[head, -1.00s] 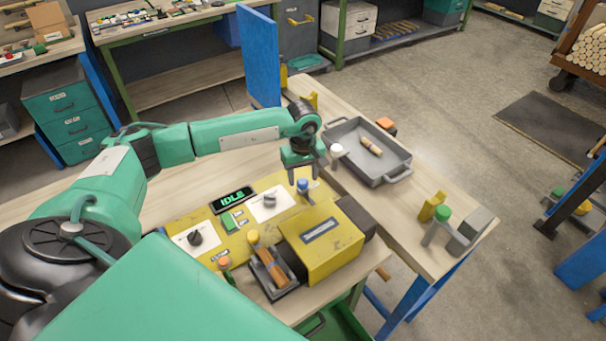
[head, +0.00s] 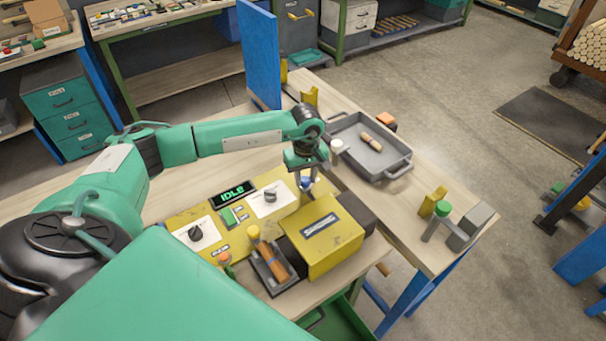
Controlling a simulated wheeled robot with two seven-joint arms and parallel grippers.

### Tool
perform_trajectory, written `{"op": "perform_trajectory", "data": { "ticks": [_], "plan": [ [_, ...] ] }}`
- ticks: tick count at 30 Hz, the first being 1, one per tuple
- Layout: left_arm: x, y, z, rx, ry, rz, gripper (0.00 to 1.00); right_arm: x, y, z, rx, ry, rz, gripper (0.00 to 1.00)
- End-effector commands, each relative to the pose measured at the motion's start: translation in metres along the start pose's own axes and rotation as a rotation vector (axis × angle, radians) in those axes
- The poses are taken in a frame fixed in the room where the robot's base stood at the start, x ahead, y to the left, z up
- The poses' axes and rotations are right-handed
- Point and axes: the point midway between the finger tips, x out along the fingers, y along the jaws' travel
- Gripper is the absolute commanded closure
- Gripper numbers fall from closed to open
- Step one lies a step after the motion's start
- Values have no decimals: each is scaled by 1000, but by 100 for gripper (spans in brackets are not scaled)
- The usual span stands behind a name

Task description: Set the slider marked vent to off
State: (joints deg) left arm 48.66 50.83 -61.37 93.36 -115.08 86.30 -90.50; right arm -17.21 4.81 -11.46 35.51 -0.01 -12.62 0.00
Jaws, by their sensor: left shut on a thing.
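The yellow control panel (head: 186,222) lies on the bench in front of me. A blue knob (head: 306,184) stands at its far right end, at the upper edge of the yellow box. My left gripper (head: 306,179) points down over this knob and is shut on it; the fingers partly hide it. The label there is too small to read, so I cannot tell whether this is the vent slider or where its off end lies. My right gripper is not in view.
The panel also carries two dark dials (head: 195,233), a green button (head: 229,217) and a display (head: 233,194) reading IDLE. A yellow box (head: 322,250) and a dark holder with a turned wood piece (head: 268,262) stand close by. A grey tray (head: 396,166) is beyond.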

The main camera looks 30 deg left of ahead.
Motion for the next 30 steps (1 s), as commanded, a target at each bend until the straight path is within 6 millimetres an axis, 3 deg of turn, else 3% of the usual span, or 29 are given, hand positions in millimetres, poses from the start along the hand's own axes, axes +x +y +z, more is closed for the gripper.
{"op": "perform_trajectory", "data": {
  "ticks": [3, 7, 18, 19, 22, 30],
  "plan": [
    [4, 9, 28, 8, -3, 3, 100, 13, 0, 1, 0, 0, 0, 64],
    [3, 14, 51, 7, -3, 3, 100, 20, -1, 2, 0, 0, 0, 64],
    [1, 16, 61, 5, -5, 1, 100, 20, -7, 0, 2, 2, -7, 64],
    [1, 16, 61, 5, -6, 1, 68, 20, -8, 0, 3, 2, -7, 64],
    [1, 16, 60, 5, -5, 1, 49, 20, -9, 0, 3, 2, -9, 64],
    [0, 16, 59, 3, -2, 1, 48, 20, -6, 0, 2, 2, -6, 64]
  ]
}}
